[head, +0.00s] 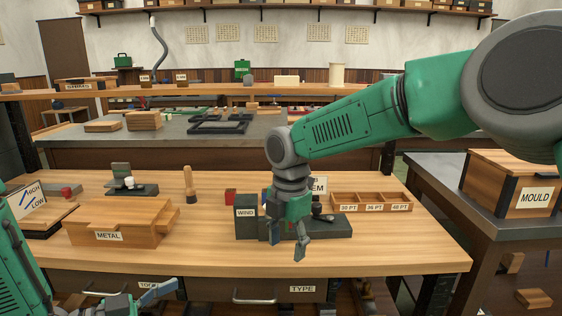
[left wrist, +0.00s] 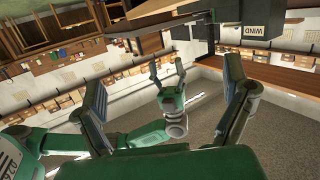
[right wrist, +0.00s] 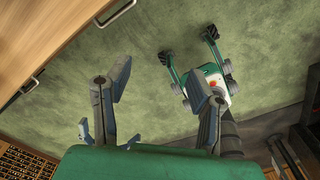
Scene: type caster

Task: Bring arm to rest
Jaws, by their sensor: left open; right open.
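My right arm reaches in from the right in the head view. Its gripper (head: 286,243) hangs fingers-down in front of the WIND block (head: 246,225) and the dark machine base (head: 330,228), with nothing between its fingers. In the right wrist view the open right gripper (right wrist: 157,90) has green floor beyond it. My left gripper (head: 146,296) is low at the bottom left of the head view, by the bench's front edge, partly cut off. In the left wrist view the left gripper (left wrist: 165,75) is open and empty, with its fingers wide apart.
The wooden bench (head: 400,255) holds a METAL box (head: 110,222), a HIGH/LOW sign (head: 27,199), a wooden-handled tool (head: 189,185) and a type tray (head: 370,202). A MOULD box (head: 510,185) stands on the right table. Bare bench top lies between METAL and WIND.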

